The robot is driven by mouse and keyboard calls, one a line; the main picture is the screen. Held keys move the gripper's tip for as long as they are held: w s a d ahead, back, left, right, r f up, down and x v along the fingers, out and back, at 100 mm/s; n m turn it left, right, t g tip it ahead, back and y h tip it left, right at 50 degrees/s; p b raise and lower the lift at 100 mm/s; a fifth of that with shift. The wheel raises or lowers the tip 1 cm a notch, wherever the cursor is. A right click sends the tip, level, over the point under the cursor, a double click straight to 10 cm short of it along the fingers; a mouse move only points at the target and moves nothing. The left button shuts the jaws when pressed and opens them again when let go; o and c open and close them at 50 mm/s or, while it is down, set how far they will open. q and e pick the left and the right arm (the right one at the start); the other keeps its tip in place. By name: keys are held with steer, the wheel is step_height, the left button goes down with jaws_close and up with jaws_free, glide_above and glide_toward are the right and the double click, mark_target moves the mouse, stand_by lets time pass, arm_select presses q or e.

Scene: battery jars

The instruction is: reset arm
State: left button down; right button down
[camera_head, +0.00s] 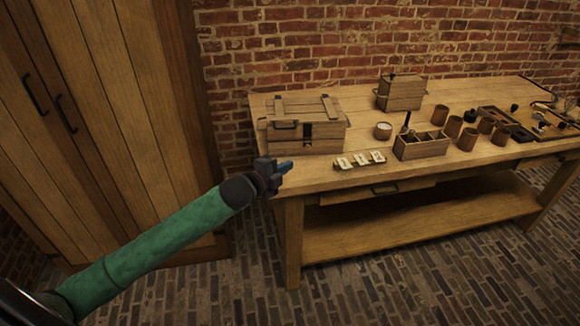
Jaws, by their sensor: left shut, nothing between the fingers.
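My left arm, in a green sleeve, reaches in from the lower left. My left gripper (285,167) is shut and empty, in front of the near left corner of the wooden table (350,183). In the picture it overlaps the table edge; I cannot tell whether it touches it. My right gripper does not show.
A wooden chest (290,137) stands on the table's left end, close behind my gripper. A card holder (346,164), a divided box (420,151), a lidded box (402,98) and several brown jars (467,139) stand farther right. A wooden cabinet (120,110) rises at left.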

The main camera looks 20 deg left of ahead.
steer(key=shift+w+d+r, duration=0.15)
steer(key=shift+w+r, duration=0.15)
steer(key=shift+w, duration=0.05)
